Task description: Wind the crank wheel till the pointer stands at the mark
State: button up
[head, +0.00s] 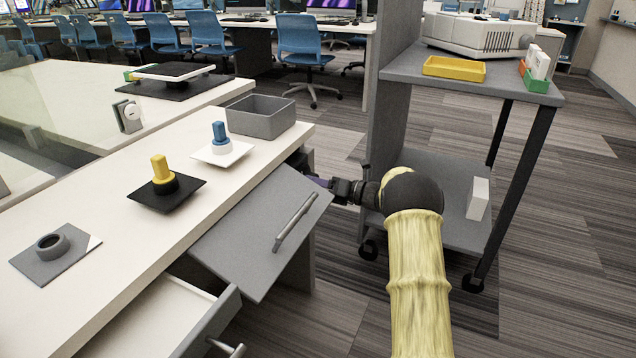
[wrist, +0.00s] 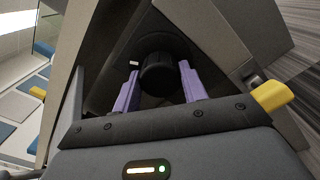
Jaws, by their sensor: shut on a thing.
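In the wrist view, my gripper (wrist: 159,69) has its two purple fingers on either side of a black round knob (wrist: 163,75) and is shut on it. The knob stands in front of a dark surface, which seems to be the crank wheel; its outline is unclear. A small white patch (wrist: 134,63) shows left of the knob. I cannot tell whether it is the mark, and I cannot make out the pointer. In the head view, my gripper (head: 317,182) reaches left behind the open grey door (head: 250,235). The wheel is hidden there.
The white counter (head: 110,225) carries a grey bin (head: 261,125), a blue peg (head: 219,133), a yellow peg (head: 161,170) and a grey ring (head: 51,246). An open drawer (head: 150,320) juts out below. A grey cart (head: 500,85) stands right. A yellow piece (wrist: 272,95) sits right of my gripper.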

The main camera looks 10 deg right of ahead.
jog(key=shift+m+p, duration=0.3)
jog(key=shift+p, duration=0.05)
jog(key=m+p, duration=1.5)
jog(key=m, duration=0.6)
jog(key=shift+f, duration=0.2)
dwell(0.3)
jog(key=o, duration=1)
jog(key=shift+c, duration=0.2)
jog(key=p+v, duration=0.3)
jog(key=v, duration=1.4)
jog(key=shift+s+d, duration=0.15)
jog(key=shift+d, duration=0.05)
